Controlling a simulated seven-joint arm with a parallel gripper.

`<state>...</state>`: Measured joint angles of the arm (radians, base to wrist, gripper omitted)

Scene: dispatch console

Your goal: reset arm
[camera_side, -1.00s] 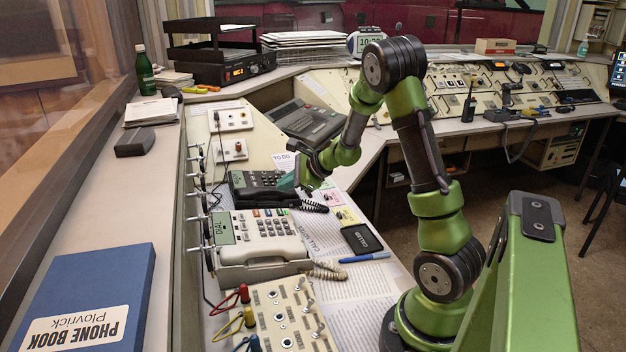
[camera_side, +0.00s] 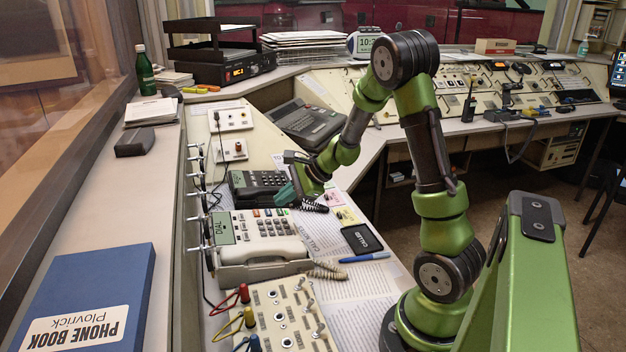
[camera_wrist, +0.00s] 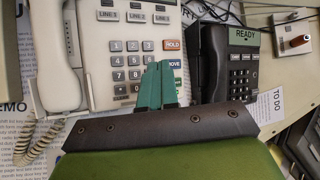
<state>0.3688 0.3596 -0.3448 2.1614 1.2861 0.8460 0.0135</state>
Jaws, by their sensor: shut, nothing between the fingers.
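My green arm reaches over the console from the right. My gripper (camera_side: 290,193) is in front of the black desk phone (camera_side: 258,184), above the desk, with its teal fingers together and nothing between them. I cannot tell the exact height of the fingers above the phones.
The white phone (camera_side: 262,232) and a switch panel with coloured plugs (camera_side: 290,318) stand nearer the camera. A black CALLED pad (camera_side: 361,238) and a blue pen (camera_side: 364,257) lie on papers. A blue phone book (camera_side: 85,290) lies at left. Free air lies above the phones.

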